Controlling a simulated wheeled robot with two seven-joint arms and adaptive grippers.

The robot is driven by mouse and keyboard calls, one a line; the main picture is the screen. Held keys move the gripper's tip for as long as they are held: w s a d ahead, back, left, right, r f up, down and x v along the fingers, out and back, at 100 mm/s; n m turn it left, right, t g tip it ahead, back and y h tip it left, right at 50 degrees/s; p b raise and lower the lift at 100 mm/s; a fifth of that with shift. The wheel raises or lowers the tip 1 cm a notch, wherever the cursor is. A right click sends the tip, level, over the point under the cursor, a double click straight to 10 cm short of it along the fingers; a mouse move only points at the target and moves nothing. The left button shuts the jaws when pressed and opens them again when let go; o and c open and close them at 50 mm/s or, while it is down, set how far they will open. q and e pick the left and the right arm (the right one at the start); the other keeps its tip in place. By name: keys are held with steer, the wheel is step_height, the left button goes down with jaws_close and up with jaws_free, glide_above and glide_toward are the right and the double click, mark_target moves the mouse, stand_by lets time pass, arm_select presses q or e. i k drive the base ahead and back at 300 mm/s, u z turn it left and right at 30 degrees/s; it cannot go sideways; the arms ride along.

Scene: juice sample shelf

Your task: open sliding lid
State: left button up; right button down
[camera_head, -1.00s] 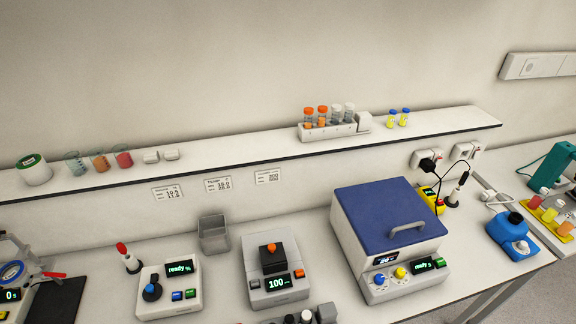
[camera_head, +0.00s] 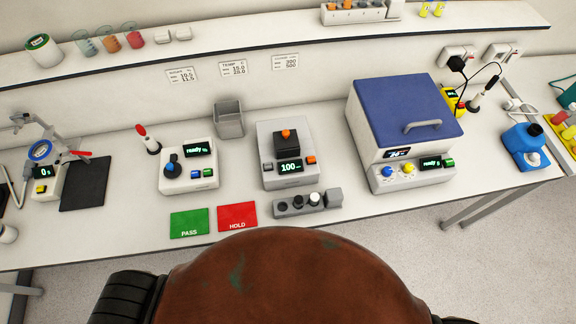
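A white machine with a blue lid (camera_head: 405,112) stands at the right of the bench. The lid carries a grey bar handle (camera_head: 424,126) and looks shut. A grey device (camera_head: 272,128) in the middle has a black block (camera_head: 287,146) with an orange knob (camera_head: 286,134) on top and a display reading 100. On the shelf, a white rack (camera_head: 372,13) holds orange-capped vials and has a white block (camera_head: 395,10) at its right end; the top edge cuts it off. I cannot tell which part is the sliding lid. Neither of my grippers shows.
A green PASS mat (camera_head: 189,223) and red HOLD mat (camera_head: 238,216) lie at the front edge, beside a grey holder (camera_head: 307,203) with small vials. A white device (camera_head: 187,168) reads ready. A grey bin (camera_head: 229,120) stands behind. A blue bottle (camera_head: 524,147) is at the right.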

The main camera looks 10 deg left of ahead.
mark_target(286, 139)
steer(key=u, duration=0.05)
steer(key=k, duration=0.5)
steer(key=u, duration=1.05)
steer(key=i, duration=0.7)
steer(key=z, duration=1.25)
